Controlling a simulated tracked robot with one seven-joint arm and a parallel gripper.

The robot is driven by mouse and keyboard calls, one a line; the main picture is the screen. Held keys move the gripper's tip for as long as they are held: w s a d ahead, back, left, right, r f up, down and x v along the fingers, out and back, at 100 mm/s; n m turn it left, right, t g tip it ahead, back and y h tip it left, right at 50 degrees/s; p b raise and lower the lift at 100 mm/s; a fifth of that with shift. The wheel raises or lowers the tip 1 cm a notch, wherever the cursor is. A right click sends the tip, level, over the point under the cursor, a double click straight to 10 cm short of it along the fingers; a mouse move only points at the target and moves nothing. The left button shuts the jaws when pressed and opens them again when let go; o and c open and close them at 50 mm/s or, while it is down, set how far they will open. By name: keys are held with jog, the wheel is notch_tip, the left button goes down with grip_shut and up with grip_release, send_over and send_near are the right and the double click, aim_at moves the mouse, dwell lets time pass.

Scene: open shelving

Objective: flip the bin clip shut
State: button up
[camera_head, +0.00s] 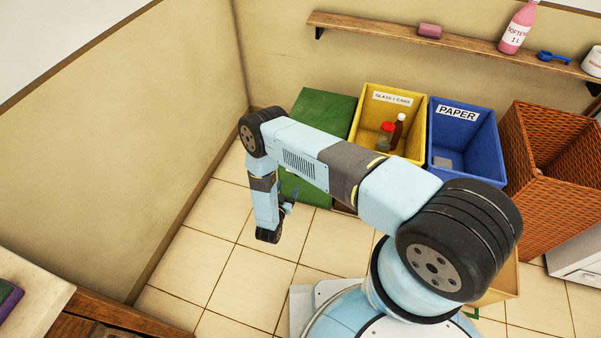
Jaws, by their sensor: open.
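The green bin (322,112) stands at the left end of the row of bins, with a closed green top. My arm crosses in front of it and hides much of its front. My gripper (289,203) is small in view at the lower end of my arm, just in front of the green bin's lower left front. It is open, and I see nothing held in it. I cannot make out the bin clip, and I cannot tell whether the gripper touches the bin.
To the right stand a yellow bin (367,103) holding a jar and a bottle, a blue paper bin (480,122) and a wicker basket (535,205). A wooden shelf (385,29) runs above. Tiled floor (245,285) is clear at left, up to the wall.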

jog(key=d+f+x, duration=0.1)
jog(key=d+x, duration=0.1)
jog(key=x, duration=0.9)
jog(key=shift+f+t, duration=0.2)
jog(key=shift+t, duration=0.1)
jog(key=shift+s+d, duration=0.1)
grip_shut()
dwell(0.6)
